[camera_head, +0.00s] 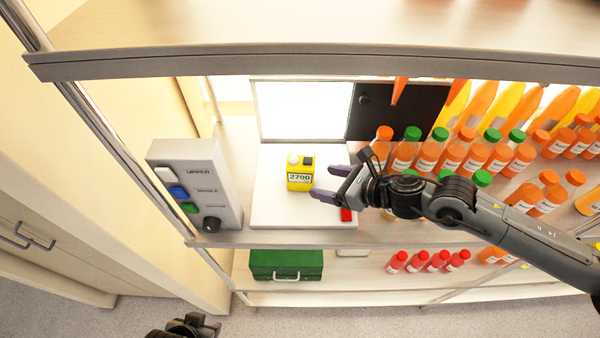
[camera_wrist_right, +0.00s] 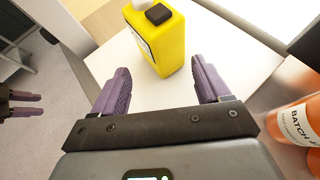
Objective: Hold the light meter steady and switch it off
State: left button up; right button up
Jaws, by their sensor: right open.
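The yellow light meter (camera_head: 300,180) stands upright on a white board (camera_head: 280,212), its display reading 2700. On its top are a white knob and a dark button (camera_wrist_right: 158,14). In the right wrist view the meter (camera_wrist_right: 172,50) is just beyond my right gripper's fingertips. My right gripper (camera_head: 328,183) is open and empty, to the right of the meter and apart from it. My left gripper (camera_head: 190,327) is low at the bottom edge, far from the meter. Its two fingers show with a gap in the right wrist view (camera_wrist_right: 24,103).
A grey control box (camera_head: 195,183) with coloured buttons stands left of the board. Orange juice bottles (camera_head: 450,155) crowd the shelf at the right. A bright panel (camera_head: 303,110) is behind the meter. A green case (camera_head: 286,264) and red bottles (camera_head: 428,261) are on the lower shelf.

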aim_at(309, 179)
jog(key=b+x, duration=0.3)
jog(key=x, duration=0.3)
jog(key=shift+w+a+f, duration=0.1)
jog(key=shift+a+f, duration=0.05)
jog(key=shift+f, duration=0.1)
pick_arm(q)
jog(key=shift+d+f+b, duration=0.1)
jog(key=shift+f+b, duration=0.7)
jog(key=shift+f, duration=1.6)
pick_arm(e)
jog(key=shift+x, duration=0.8)
jog(key=shift+r, duration=0.15)
jog(key=c, duration=0.6)
jog(key=shift+c, duration=0.3)
pick_arm(q)
grip_shut()
